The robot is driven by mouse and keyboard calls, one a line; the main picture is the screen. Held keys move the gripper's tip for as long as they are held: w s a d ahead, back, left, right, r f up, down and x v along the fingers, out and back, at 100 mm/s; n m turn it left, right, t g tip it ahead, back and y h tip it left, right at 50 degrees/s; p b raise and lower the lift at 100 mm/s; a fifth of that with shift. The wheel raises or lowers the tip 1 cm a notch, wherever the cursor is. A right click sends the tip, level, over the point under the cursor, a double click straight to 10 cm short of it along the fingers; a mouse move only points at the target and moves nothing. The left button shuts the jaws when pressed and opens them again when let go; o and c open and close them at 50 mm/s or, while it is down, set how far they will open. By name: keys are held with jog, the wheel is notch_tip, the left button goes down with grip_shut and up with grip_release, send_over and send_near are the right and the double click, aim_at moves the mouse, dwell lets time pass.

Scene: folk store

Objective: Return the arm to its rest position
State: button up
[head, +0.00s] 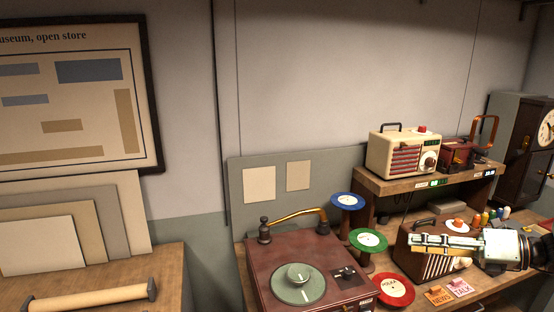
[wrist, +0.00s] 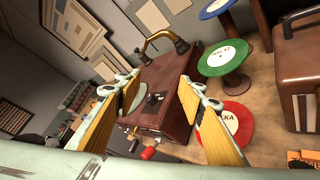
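My gripper (head: 414,243) reaches in from the right edge of the head view, pointing left above the workbench, in front of a brown radio (head: 425,262). In the wrist view, my gripper's (wrist: 146,92) two yellow-padded fingers stand wide apart with nothing held between them. Beyond them lies the dark red record player (wrist: 180,80), which also shows in the head view (head: 330,292) with its brass arm and green disc. The gripper is to the right of the player and apart from it. The wrist and the arm's end show at the right edge.
A red POLKA record (head: 395,290), a green record (head: 368,240) and a blue record (head: 347,201) are on stands beside the player. A cream radio (head: 404,153) stands on the raised shelf (head: 400,186). NEWS (head: 440,297) and TALK (head: 460,287) cards lie in front. The air above the player is clear.

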jog(key=s+a+r+n+g+h+b, duration=0.1)
jog(key=s+a+r+n+g, duration=0.2)
jog(key=s+a+r+n, duration=0.5)
jog(key=s+a+r+n+g+h, duration=0.2)
jog(key=s+a+n+g, duration=0.3)
jog(key=a, duration=0.6)
jog(key=s+a+r+n+t+h+b, duration=0.1)
jog(key=s+r+n+h, duration=0.1)
jog(key=s+n, duration=0.5)
jog(key=s+r+n+t+h+b, duration=0.1)
jog(key=s+r+n+h, duration=0.1)
jog(key=s+n+h, duration=0.2)
jog(key=s+a+r+n+t+h, duration=0.1)
jog(key=s+n+t+h, duration=0.1)
jog(key=s+n, duration=0.8)
jog(key=shift+s+a+r+h+b, duration=0.35)
jog(key=shift+s+h, duration=0.55)
jog(key=shift+s, duration=2.65)
dwell(0.4)
